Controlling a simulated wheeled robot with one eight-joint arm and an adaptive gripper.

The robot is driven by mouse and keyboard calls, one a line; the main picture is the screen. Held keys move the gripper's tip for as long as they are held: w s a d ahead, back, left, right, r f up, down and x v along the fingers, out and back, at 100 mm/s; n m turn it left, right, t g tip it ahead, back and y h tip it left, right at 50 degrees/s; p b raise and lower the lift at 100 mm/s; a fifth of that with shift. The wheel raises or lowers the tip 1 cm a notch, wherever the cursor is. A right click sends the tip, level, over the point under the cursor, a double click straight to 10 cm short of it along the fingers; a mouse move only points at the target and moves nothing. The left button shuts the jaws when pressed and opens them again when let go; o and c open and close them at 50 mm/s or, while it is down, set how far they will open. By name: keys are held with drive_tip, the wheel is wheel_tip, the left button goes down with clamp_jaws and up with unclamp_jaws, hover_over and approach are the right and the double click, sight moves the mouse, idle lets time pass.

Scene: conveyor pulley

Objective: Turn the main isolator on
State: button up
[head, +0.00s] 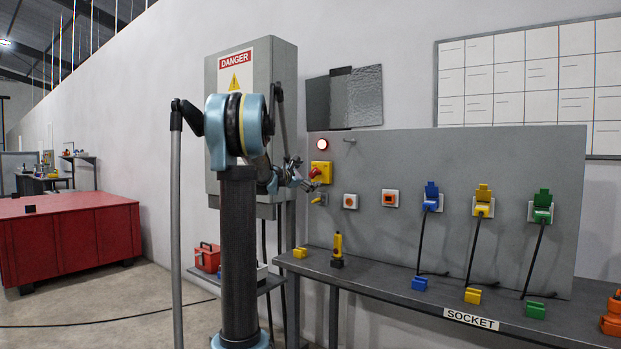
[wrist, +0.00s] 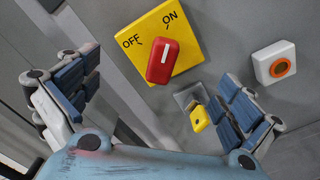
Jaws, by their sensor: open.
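The main isolator is a yellow plate (head: 321,166) on the grey panel, with a red rotary knob that shows large in the wrist view (wrist: 161,61). The plate (wrist: 189,58) is marked OFF and ON. The knob's white line points up, roughly toward ON. My gripper (wrist: 155,88) is open, its blue-grey pads wide apart, one to the lower left and one to the lower right of the knob. It appears empty and I see no touch on the knob. In the head view my gripper (head: 303,176) is at the isolator's left, partly hidden by my arm.
A small yellow block on a grey bracket (wrist: 201,118) is close to the right finger. A grey cabinet (head: 265,60) stands left; a bench (head: 375,290) runs below.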

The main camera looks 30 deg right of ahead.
drive_tip(key=shift+v, duration=1.8)
drive_tip(key=s+a+f+m+g+y, duration=0.2)
drive_tip(key=s+a+f+m+y, duration=0.4)
drive_tip(key=s+a+f, duration=1.4)
drive_tip(key=s+a+f+m+g+y, duration=0.2)
drive_tip(key=s+a+f+m+y, duration=0.5)
drive_tip(key=s+a+f, duration=1.3)
drive_tip(key=a+y, duration=0.3)
drive_tip(key=a, duration=0.4)
drive_tip(key=shift+m+g+y, duration=0.3)
drive_tip(key=shift+f, duration=0.1)
